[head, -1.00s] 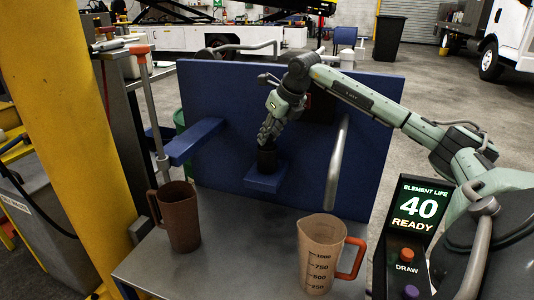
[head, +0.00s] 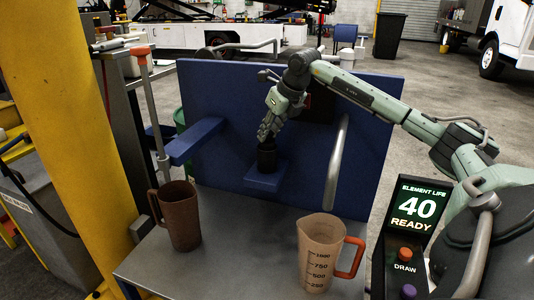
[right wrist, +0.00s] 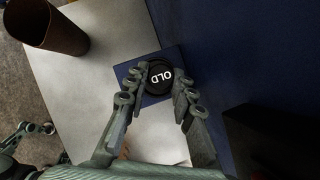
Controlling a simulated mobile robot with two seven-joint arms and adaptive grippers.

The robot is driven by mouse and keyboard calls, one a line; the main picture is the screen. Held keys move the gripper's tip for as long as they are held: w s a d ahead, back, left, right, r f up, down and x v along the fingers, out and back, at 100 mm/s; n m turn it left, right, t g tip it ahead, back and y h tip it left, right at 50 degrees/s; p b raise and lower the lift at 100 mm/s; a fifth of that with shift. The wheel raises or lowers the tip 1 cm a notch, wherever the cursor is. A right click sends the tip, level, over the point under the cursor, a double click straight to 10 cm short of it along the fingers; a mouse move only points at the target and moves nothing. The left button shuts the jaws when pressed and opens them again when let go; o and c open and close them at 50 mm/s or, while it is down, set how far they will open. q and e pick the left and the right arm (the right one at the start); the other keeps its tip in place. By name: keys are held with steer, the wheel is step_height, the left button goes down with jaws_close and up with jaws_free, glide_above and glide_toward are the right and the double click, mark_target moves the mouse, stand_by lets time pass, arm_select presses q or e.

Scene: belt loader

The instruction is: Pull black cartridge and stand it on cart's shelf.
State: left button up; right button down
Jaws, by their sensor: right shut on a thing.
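The black cartridge (head: 267,158) stands upright on a small blue ledge (head: 262,182) on the front of the blue panel (head: 225,90). The right wrist view shows the round top of the cartridge (right wrist: 160,77) with "OLD" in white letters. My right gripper (head: 268,141) reaches down from above, shut on the cartridge's upper part. Its two fingers (right wrist: 160,80) lie on opposite sides of the cartridge. Whether the cartridge's base touches the ledge is hard to tell.
A brown jug (head: 181,218) stands at the left of the grey tabletop (head: 235,245), and a tan measuring jug (head: 321,262) at the right. A blue arm (head: 195,142) and a grey bar (head: 337,165) flank the ledge. A display (head: 414,208) reads "40 READY". The tabletop between the jugs is clear.

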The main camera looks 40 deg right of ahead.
steer(key=shift+r+p, duration=2.05)
steer(key=shift+r, duration=1.9)
